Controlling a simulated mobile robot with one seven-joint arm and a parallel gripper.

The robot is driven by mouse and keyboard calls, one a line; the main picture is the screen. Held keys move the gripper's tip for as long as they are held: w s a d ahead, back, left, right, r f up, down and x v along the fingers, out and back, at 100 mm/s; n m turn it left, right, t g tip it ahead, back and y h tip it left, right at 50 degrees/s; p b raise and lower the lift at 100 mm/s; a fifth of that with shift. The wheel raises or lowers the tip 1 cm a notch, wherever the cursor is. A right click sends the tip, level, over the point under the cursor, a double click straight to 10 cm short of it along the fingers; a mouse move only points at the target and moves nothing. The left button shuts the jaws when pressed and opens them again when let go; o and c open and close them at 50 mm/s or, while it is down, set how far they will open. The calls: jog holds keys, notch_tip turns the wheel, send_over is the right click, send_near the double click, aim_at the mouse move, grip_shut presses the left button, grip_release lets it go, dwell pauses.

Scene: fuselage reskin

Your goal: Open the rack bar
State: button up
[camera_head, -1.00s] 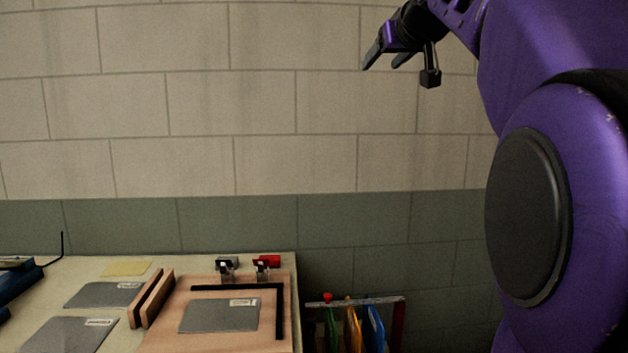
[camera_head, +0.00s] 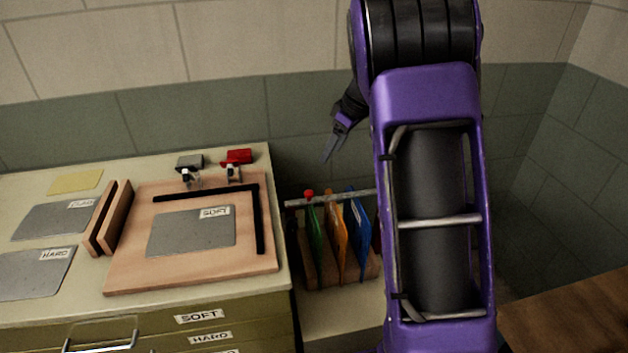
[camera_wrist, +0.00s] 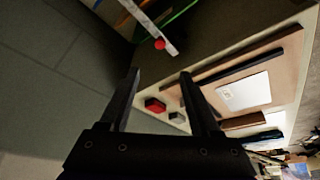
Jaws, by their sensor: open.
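The rack bar (camera_head: 345,197) is a pale horizontal rod with a red knob (camera_head: 309,194) at its left end. It runs across the front of a small rack that holds green, orange and blue upright pieces (camera_head: 334,230). Its right part is hidden behind my arm. In the wrist view the bar (camera_wrist: 150,28) and red knob (camera_wrist: 159,44) show at the top, beyond the fingertips. My gripper (camera_head: 328,160) is above and behind the bar, apart from it, pointing down. In the wrist view my gripper (camera_wrist: 160,75) has its fingers apart with nothing between them.
Left of the rack stands a bench with a wooden board (camera_head: 125,278), a grey plate marked SOFT (camera_head: 190,235), and red (camera_head: 237,157) and grey (camera_head: 189,162) blocks. A wall is close behind. A brown wooden surface (camera_head: 575,315) lies at the lower right.

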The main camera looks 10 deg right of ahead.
aim_at(309, 192)
jog(key=x, duration=1.7)
jog(key=shift+w+r, duration=0.1)
grip_shut()
dwell(0.7)
